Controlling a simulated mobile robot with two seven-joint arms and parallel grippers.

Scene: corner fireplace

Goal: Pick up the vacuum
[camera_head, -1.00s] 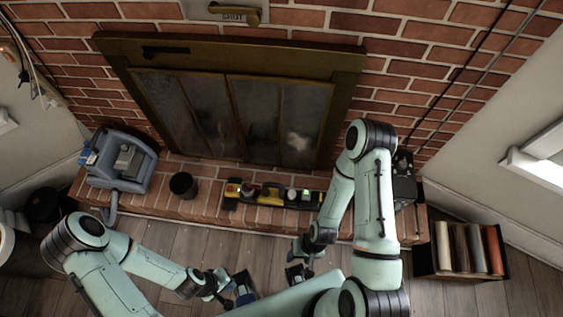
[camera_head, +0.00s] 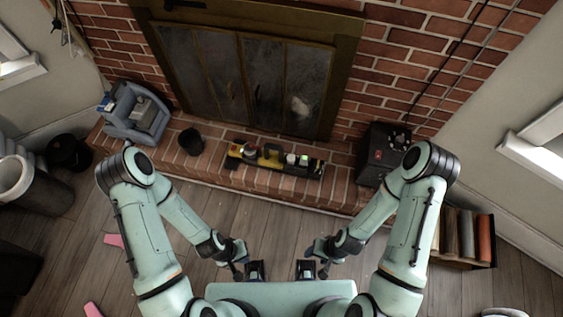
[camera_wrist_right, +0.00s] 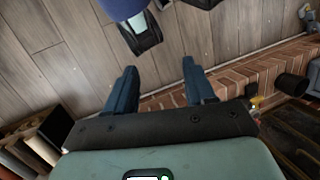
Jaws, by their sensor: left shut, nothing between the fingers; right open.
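A blue-grey machine with a looped handle, which looks like the vacuum (camera_head: 137,112), stands on the left part of the brick hearth in the head view. My left gripper (camera_head: 246,271) is low in the middle, shut and empty, well apart from the vacuum. My right gripper (camera_head: 308,269) is just right of it, open and empty.
The brick hearth (camera_head: 230,178) holds a black cup (camera_head: 191,141), a yellow-and-black item (camera_head: 273,160) and a black box (camera_head: 382,152). A book crate (camera_head: 462,235) stands right. A black bin (camera_head: 70,152) and grey cylinders are left. Pink pieces (camera_head: 114,240) lie on the wooden floor.

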